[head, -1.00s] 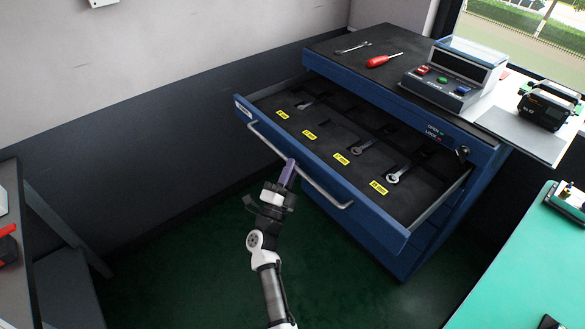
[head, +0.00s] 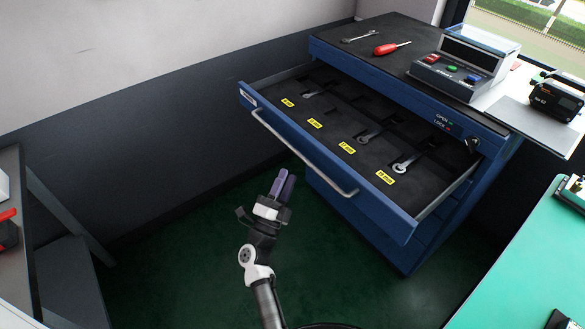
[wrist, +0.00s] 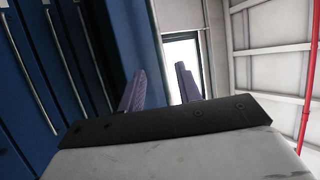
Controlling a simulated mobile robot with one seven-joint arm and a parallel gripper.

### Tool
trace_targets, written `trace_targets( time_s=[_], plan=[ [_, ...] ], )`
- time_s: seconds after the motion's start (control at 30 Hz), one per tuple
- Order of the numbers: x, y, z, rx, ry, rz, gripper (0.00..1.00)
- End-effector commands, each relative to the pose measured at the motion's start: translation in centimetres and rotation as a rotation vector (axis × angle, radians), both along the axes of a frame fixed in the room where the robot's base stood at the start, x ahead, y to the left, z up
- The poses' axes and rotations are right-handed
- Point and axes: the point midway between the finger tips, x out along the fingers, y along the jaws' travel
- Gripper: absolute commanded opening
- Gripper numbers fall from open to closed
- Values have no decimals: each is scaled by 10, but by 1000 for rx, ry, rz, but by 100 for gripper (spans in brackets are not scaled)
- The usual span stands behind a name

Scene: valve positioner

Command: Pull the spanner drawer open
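The spanner drawer (head: 330,176) is the top drawer of the blue cabinet and stands far out. Its black tray holds several spanners (head: 403,163) beside yellow labels. The drawer's long metal handle (head: 300,155) runs along its front. My gripper (head: 284,178) is in front of the drawer, below and left of the handle, and apart from it. Its two purple fingers are parted with nothing between them. The wrist view also shows the open fingers of my gripper (wrist: 161,85), with blue drawer fronts and their handles (wrist: 38,68) to the left.
On the cabinet top (head: 357,58) lie a spanner (head: 358,39), a red screwdriver (head: 391,48) and a control box (head: 455,72). A green-topped table (head: 535,250) stands at the right and a grey bench (head: 40,220) at the left. Green floor around my arm is clear.

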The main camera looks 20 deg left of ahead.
Motion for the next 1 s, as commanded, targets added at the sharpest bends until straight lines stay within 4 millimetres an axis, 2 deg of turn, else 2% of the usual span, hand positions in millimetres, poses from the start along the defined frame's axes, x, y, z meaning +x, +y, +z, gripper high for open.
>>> trace_targets(
  time_s=[0.03,0.2,0.4,1.0],
  plan=[
    [-11,2,-11,0,2,3,34],
    [-39,5,-26,-1,1,2,34],
    [-56,8,-35,0,0,1,34],
    [-59,8,-35,0,-1,0,34]
  ],
)
